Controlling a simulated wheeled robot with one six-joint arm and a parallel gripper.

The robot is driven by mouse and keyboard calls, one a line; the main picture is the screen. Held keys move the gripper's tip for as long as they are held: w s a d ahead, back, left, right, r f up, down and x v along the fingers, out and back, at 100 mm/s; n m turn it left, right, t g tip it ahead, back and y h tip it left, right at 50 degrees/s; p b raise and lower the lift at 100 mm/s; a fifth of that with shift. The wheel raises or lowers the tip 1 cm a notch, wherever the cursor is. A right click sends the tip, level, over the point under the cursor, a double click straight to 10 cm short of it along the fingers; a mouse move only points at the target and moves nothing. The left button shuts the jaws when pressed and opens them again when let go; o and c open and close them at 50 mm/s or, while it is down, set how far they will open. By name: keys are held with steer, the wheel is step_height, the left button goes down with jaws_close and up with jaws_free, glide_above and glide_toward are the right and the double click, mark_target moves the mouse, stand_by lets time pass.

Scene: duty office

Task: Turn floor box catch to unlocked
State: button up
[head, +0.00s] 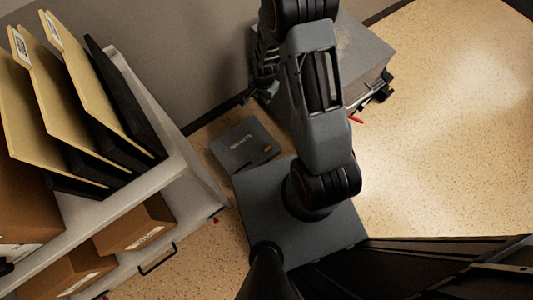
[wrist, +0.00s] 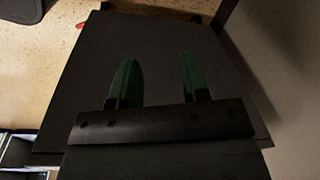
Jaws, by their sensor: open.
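A flat dark grey plate (head: 244,146) with pale lettering and a small orange mark (head: 267,149) lies on the floor near the wall. It looks like the floor box, and the orange mark may be its catch; its setting is too small to read. My gripper (wrist: 155,57) is open, with two green fingers apart and nothing between them. In the wrist view it is over a dark grey surface, apparently the top of the grey cabinet. The plate is not seen in the wrist view. In the head view my arm hides most of the gripper.
A grey cabinet (head: 362,52) stands against the wall behind my arm, with a small red piece (head: 355,119) at its foot. A shelf unit (head: 190,190) with upright folders (head: 85,85) and brown boxes (head: 135,225) stands left. The speckled floor (head: 440,150) at right is clear.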

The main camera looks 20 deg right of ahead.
mark_target(267, 149)
steer(key=s+f+m+b, duration=0.1)
steer(key=f+b, duration=0.3)
steer(key=f, duration=1)
steer(key=s+f+m+b, duration=0.1)
steer(key=f+b, duration=0.4)
steer(key=f, duration=0.9)
steer(key=s+f+m+g+b, duration=0.1)
steer(key=f+b, duration=0.4)
steer(key=f, duration=0.9)
steer(key=shift+s+m, duration=0.6)
steer(key=shift+s, duration=0.45)
steer(key=shift+c, duration=0.2)
jaws_close()
